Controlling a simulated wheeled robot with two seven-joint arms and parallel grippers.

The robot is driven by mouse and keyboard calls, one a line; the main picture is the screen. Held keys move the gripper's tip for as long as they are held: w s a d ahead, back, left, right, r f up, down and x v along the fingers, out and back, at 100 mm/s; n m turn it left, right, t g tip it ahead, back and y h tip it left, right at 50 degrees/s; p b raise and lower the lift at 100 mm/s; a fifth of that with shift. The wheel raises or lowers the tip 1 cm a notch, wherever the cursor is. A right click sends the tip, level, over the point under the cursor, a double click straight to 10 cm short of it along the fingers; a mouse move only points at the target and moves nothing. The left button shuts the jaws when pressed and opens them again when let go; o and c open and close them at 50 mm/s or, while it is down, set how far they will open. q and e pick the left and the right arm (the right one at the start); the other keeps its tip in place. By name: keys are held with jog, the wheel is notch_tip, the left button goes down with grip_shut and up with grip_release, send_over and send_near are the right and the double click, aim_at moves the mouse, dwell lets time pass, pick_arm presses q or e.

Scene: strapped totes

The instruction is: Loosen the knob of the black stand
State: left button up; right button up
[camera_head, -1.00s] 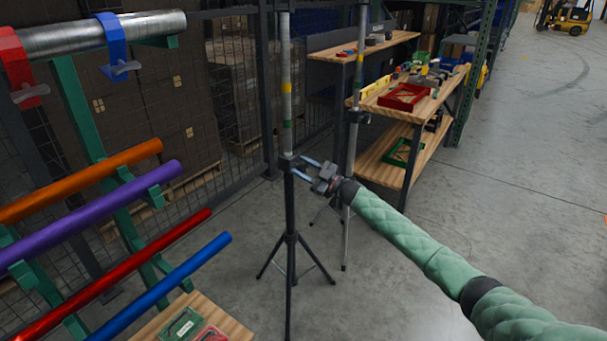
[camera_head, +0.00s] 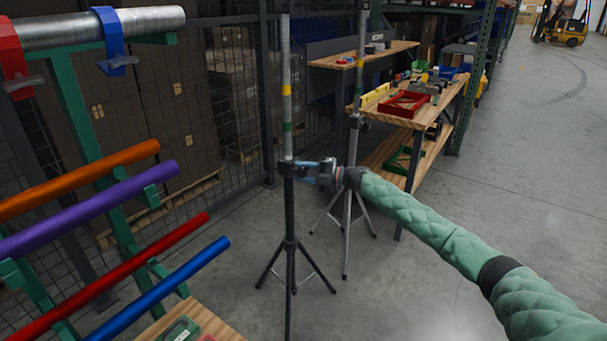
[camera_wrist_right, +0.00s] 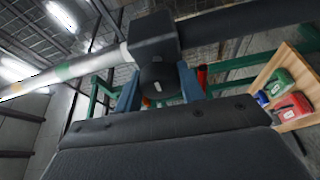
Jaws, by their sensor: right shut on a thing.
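The black stand (camera_head: 289,210) stands upright on its spread tripod legs in the middle of the head view, with a grey pole (camera_head: 286,90) rising from its collar. My right gripper (camera_head: 303,169) reaches in from the right at collar height. In the right wrist view, the black collar (camera_wrist_right: 153,38) is close ahead. The stand's dark round knob (camera_wrist_right: 158,76) sticks out from it between my blue fingers, and the right gripper (camera_wrist_right: 158,88) is shut on it. My left gripper is not in view.
A second, silver-legged stand (camera_head: 347,235) is just behind my right wrist. A green rack (camera_head: 68,100) with coloured pipes is at left. A workbench (camera_head: 440,105) with a red tray (camera_head: 403,104) is behind at right. Open floor lies at lower right.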

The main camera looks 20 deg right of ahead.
jog(key=n+h, duration=0.1)
jog(key=n, duration=0.2)
jog(key=shift+g, duration=0.4)
jog(key=shift+n+h+p, duration=0.3)
jog(key=shift+n+h, duration=0.2)
jog(key=shift+n, duration=0.5)
jog(key=n+h+p, duration=0.1)
jog(key=n, duration=0.2)
jog(key=shift+h+p, duration=0.3)
jog(key=shift+h, duration=0.1)
jog(key=n+t+h+p, duration=0.1)
jog(key=n+h+p, duration=0.1)
jog(key=n, duration=0.1)
jog(key=shift+f, duration=0.15)
pick_arm(q)
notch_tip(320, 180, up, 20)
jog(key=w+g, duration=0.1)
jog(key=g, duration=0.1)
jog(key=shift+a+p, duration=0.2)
jog(key=shift+p, duration=0.2)
pick_arm(e)
jog(key=shift+f+n, duration=0.1)
jog(key=shift+n, duration=0.3)
jog(key=shift+s, duration=0.1)
jog(key=o, duration=0.9)
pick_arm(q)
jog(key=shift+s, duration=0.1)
pick_arm(e)
jog(key=shift+o, duration=0.4)
